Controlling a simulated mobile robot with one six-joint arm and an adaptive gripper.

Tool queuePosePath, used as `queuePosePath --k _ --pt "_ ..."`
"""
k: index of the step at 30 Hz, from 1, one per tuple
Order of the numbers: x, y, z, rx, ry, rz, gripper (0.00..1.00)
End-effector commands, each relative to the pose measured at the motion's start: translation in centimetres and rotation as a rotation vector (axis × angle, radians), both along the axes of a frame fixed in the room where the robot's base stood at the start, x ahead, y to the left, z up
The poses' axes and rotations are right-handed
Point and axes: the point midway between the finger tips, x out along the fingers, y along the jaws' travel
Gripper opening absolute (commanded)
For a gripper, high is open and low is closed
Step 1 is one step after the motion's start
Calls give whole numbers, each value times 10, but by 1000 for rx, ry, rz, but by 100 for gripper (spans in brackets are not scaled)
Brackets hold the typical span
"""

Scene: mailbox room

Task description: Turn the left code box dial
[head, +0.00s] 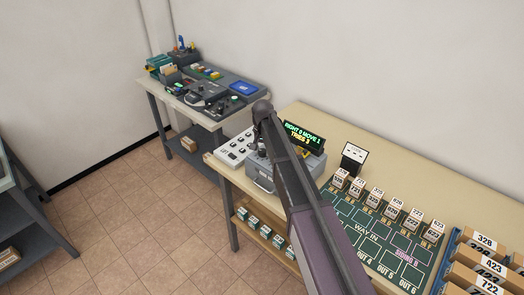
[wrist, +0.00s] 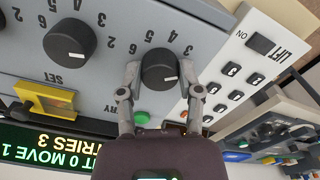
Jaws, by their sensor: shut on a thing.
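The code box (head: 312,164) is a grey box on the long wooden table in the head view, partly behind my arm. In the wrist view its grey panel (wrist: 105,65) appears upside down. The left dial (wrist: 158,66), a black knob with a white mark, sits beside the LIFT panel. My gripper (wrist: 159,75) is shut on this dial, one finger on each side. A second black dial (wrist: 70,40) is to the left in the wrist view, untouched. The display (head: 303,134) reads "RIGHT 0 MOVE 1" and "TRIES 3". My arm hides the dials in the head view.
A white LIFT panel (wrist: 252,62) with black switches adjoins the box. A green button (wrist: 141,117) and a yellow part (wrist: 52,98) are near my fingers. A green track board (head: 362,222) with numbered blocks lies to the right. Another equipment table (head: 205,97) stands behind.

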Motion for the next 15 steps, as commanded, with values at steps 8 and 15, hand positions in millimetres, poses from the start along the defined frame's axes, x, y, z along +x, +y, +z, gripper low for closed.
queuePosePath --k 8,15 --pt "4 0 0 1 -6 -242 0" --pt "4 0 0 1 -6 -382 0"
